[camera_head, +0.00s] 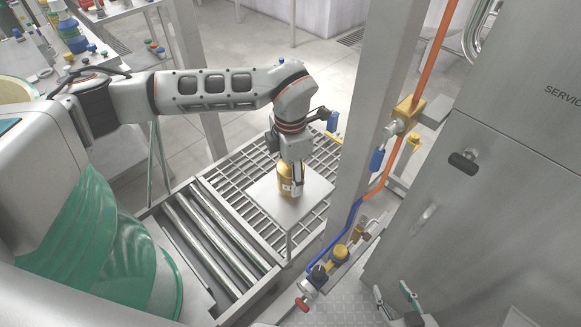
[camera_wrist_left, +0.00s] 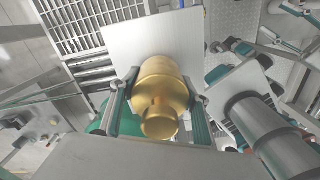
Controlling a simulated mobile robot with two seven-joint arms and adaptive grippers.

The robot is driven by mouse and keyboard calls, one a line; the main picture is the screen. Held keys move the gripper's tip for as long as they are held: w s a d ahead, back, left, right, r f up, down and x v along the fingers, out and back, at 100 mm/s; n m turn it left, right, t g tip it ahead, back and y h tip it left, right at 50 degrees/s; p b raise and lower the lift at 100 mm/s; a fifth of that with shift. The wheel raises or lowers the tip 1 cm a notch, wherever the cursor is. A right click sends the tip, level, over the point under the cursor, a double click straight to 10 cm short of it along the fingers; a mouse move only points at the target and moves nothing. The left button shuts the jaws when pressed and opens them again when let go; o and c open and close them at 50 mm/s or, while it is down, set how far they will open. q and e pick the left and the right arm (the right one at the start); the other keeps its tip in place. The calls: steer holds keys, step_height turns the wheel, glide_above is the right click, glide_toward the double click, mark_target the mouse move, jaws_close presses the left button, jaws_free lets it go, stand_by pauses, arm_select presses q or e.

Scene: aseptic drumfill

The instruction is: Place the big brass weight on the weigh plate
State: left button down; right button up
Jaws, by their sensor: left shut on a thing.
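The big brass weight (camera_head: 288,187) is a gold cylinder, upright over the pale square weigh plate (camera_head: 312,205). My left gripper (camera_head: 297,182) points down and is shut on it. In the left wrist view the brass weight (camera_wrist_left: 162,82) sits between the two fingers of my left gripper (camera_wrist_left: 160,100), with the plate (camera_wrist_left: 135,42) behind it. I cannot tell whether its base touches the plate or hangs just above it. My right gripper (camera_head: 394,296) is at the lower right of the head view, its fingers apart with nothing between them.
Rollers (camera_head: 205,240) and a floor grating (camera_head: 255,215) lie around the plate's stand. A large grey cabinet (camera_head: 500,200) fills the right.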

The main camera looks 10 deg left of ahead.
arm_select(q)
steer(key=shift+w+d+f, duration=0.1)
steer(key=shift+f, duration=0.4)
steer(key=shift+f, duration=0.1)
steer(key=c, duration=1.1)
jaws_free()
steer(key=shift+f, duration=0.15)
steer(key=shift+o, duration=0.2)
step_height(320, 180, up, 12)
steer(key=shift+r, duration=0.1)
